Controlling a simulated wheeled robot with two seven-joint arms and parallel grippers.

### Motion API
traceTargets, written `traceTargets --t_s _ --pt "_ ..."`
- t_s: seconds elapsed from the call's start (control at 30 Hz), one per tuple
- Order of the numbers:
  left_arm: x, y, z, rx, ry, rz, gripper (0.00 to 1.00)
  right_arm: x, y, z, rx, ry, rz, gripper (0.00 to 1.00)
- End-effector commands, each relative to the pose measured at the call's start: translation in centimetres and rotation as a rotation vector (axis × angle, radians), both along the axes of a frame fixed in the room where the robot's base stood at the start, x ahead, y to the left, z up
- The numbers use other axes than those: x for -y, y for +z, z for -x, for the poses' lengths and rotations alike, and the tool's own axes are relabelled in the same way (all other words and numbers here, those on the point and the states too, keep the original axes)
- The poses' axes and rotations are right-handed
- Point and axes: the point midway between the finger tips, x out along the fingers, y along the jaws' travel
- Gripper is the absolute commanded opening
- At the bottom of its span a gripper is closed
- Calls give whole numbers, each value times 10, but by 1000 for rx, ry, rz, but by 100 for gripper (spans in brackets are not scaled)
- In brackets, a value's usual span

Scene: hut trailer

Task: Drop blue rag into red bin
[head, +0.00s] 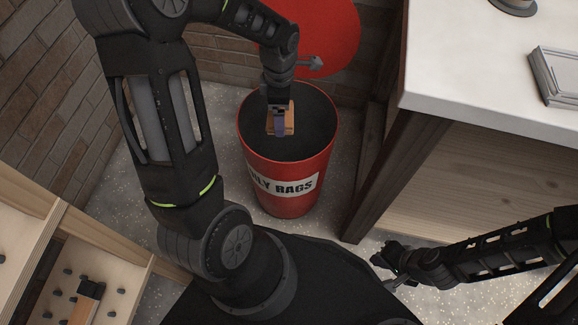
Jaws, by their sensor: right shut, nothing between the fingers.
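The red bin (262,160) stands upright on the floor near the picture's middle, with a white label on its front and a dark inside. My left gripper (280,122) points down over the bin's mouth. A tan piece (291,119) and a small bluish-purple patch show at its fingers. I cannot tell whether that patch is the blue rag, and no other blue cloth is in view. My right gripper (386,270) is shut and empty, low on the right, near the floor and apart from the bin.
A round red lid (325,35) shows behind the bin. A white-topped counter (470,85) with dark wooden legs stands to the right. A wooden board with pegs (110,268) is at the lower left, and a brick wall (50,100) rises behind. Some speckled floor in front of the bin is clear.

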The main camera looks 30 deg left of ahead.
Motion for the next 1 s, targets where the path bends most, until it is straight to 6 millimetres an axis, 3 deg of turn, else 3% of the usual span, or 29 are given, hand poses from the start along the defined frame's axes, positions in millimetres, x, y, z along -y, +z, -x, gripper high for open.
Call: traceTargets --t_s 0.2,0.57,1.0 --pt "0 0 0 0 0 0 99 0 0 0 0 0 0 0" --pt "0 6 0 1 0 -1 100 0 2 0 0 1 -1 0" --pt "0 70 -1 2 0 0 100 -4 22 4 -7 11 -6 0"
